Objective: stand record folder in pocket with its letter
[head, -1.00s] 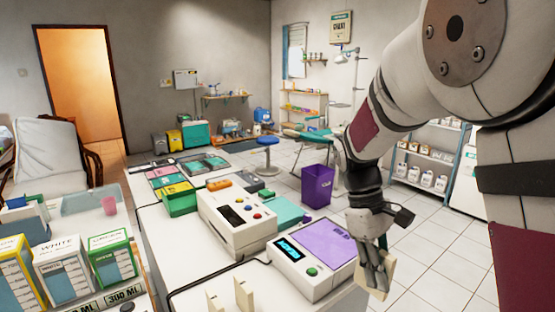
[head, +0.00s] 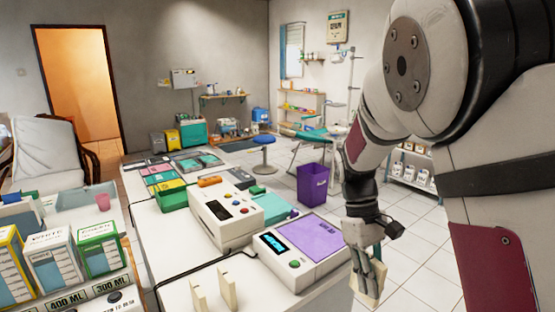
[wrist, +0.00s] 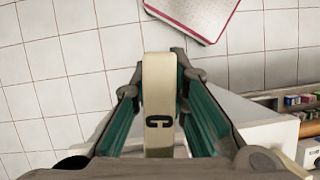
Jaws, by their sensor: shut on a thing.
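A cream record folder (wrist: 159,85) stands between the fingers of my gripper (wrist: 159,100) in the wrist view. A dark letter that looks like a C, turned on its side, shows on its near edge. In the head view my gripper (head: 367,275) is shut on the folder (head: 372,290), beyond the right edge of the white counter and over the tiled floor. Two cream upright pieces (head: 228,288) stand at the counter's near end; I cannot tell whether they are folders or dividers. No lettered pocket can be made out.
The white counter (head: 175,228) holds a device with a purple top (head: 308,238), a white box with buttons (head: 222,213) and a black cable. A purple bin (head: 313,184) stands on the floor behind. Labelled boxes (head: 100,249) fill the left. Tiled floor is open at right.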

